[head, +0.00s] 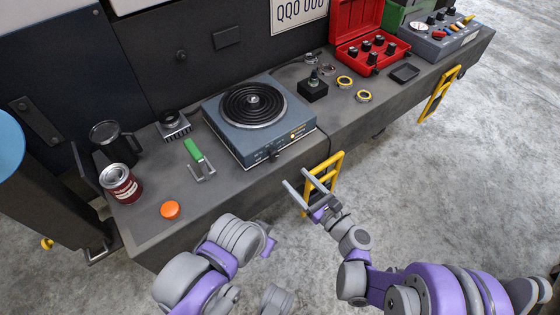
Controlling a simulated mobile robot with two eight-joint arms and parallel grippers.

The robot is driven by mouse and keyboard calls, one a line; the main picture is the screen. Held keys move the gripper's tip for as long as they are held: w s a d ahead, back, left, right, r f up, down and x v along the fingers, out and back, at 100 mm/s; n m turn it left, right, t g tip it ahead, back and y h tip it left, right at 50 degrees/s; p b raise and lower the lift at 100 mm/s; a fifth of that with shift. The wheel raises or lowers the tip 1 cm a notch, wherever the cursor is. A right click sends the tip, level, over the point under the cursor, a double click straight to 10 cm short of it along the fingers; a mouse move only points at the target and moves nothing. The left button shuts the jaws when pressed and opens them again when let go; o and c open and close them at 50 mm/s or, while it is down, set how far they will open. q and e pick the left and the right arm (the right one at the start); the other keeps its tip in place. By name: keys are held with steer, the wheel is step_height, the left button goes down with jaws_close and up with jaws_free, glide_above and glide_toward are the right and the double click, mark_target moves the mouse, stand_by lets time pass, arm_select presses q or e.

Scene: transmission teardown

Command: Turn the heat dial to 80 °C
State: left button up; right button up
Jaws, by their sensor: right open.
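The hot plate (229,133) is a blue-grey box with a black coiled top, standing on the dark bench. Its heat dial (273,153) is a small dark knob low on the front face, with small markings beside it that are too small to read. My right gripper (296,179) is open and empty, in front of the bench edge and a little to the right of and nearer than the dial, apart from it.
A green-handled tool (194,150), an orange puck (170,210), a red-labelled can (120,184) and a black mug (115,143) stand left of the hot plate. A yellow handle (333,168) sticks out from the bench front near my right gripper. A red case (345,22) lies open at the back right.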

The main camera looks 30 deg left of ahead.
mark_target(275, 157)
steer(key=x, duration=0.9)
steer(key=shift+w+a+b, duration=0.15)
steer(key=shift+a+b, duration=0.15)
steer(key=shift+a, duration=0.05)
jaws_close()
